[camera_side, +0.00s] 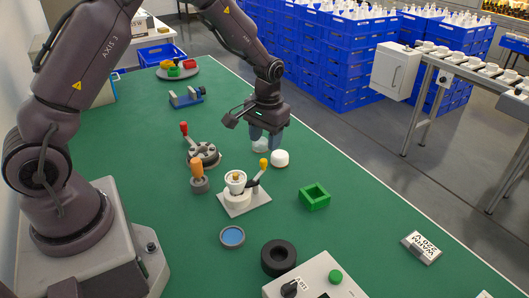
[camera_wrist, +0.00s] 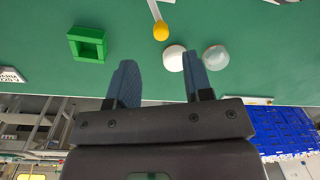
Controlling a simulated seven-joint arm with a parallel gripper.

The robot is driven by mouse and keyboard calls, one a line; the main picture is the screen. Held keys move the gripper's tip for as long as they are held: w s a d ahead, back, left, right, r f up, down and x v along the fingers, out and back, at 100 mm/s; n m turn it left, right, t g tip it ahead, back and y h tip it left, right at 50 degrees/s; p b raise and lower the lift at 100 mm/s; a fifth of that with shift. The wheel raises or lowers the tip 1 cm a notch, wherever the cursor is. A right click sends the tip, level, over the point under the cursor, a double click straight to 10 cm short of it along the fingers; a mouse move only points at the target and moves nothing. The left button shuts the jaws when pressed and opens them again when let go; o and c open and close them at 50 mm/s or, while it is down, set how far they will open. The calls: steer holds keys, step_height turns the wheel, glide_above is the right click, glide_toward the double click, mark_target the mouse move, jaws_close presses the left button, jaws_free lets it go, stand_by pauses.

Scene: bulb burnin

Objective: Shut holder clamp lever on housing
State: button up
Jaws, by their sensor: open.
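The holder (camera_side: 244,205) is a pale plate with a white housing (camera_side: 235,181) upright on it, with a brass-coloured part in its top. Its clamp lever (camera_side: 257,177), with a yellow knob (camera_side: 263,163), stands raised and tilts up to the right. In the wrist view the lever's yellow knob (camera_wrist: 161,31) shows near the top edge, and the housing is out of frame. My gripper (camera_side: 265,140) is open with its blue fingers pointing down, behind the holder and apart from the lever. In the wrist view nothing is between the fingertips (camera_wrist: 157,75).
A white dome (camera_side: 280,158) and a clear dome (camera_side: 260,146) lie near my fingers. A green square frame (camera_side: 314,197) is right of the holder. An orange-handled tool (camera_side: 198,175) and a red-knobbed fixture (camera_side: 204,155) stand left. A black ring (camera_side: 278,257) lies in front.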

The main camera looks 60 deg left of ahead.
step_height(320, 180, up, 6)
steer(key=shift+d+r, duration=0.15)
steer(key=shift+r, duration=0.05)
steer(key=s+d+r+m+t, duration=0.2)
steer(key=s+d+r+t, duration=0.1)
steer(key=s+r, duration=0.5)
steer(key=s+d+r+m+t, duration=0.2)
steer(key=s+d+r, duration=0.2)
steer(key=s+r, duration=0.4)
steer(key=s, duration=0.6)
steer(key=shift+d+t+h, duration=0.3)
steer(key=shift+d+t, duration=0.1)
